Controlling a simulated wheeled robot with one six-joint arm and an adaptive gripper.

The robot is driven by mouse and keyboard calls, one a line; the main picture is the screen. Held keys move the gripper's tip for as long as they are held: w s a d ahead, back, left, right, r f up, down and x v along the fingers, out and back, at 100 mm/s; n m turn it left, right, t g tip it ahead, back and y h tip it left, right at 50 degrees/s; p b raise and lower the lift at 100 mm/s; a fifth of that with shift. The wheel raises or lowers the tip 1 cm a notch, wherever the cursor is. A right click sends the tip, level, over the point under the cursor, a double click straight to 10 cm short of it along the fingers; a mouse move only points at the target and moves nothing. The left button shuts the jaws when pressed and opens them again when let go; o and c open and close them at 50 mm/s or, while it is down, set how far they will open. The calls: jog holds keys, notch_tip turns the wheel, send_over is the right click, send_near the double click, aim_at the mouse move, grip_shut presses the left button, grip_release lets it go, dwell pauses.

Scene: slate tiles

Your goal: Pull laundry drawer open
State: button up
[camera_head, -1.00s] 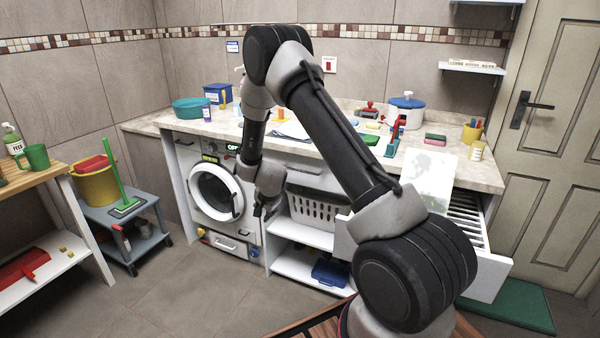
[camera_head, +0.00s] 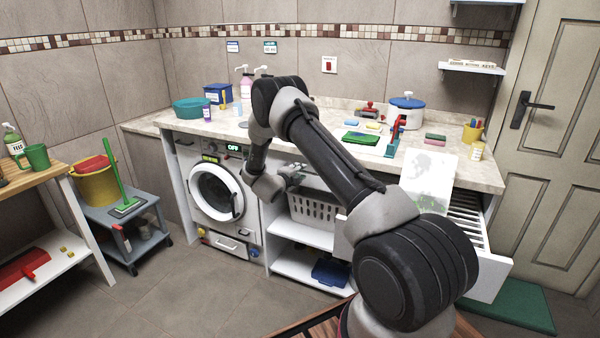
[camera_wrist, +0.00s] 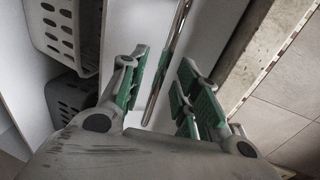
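The closed drawer with a white front (camera_wrist: 212,28) lies under the worktop, above the laundry basket. Its long metal bar handle (camera_wrist: 168,62) crosses the wrist view between my two green-padded fingers. My gripper (camera_wrist: 163,88) is open, with a gap on both sides of the bar. I cannot tell how deep the bar sits between the fingers. In the head view my gripper (camera_head: 292,176) is at the drawer front, and my arm hides most of the drawer and its handle.
A white perforated basket (camera_head: 314,208) stands on the shelf below. The washing machine (camera_head: 217,195) is to the left. At the right another drawer (camera_head: 490,277) stands open, with a whitish sheet (camera_head: 430,178) above it. The worktop edge (camera_wrist: 238,48) runs close beside my fingers.

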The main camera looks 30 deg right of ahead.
jog(key=shift+x, duration=0.95)
grip_shut()
jog(key=f+v, duration=0.3)
jog(key=v, duration=1.3)
jog(key=a+f+v, duration=0.1)
jog(key=f+v, duration=0.3)
jog(key=v, duration=1.2)
jog(key=shift+s+a, duration=0.25)
jog(key=shift+s, duration=0.25)
grip_release()
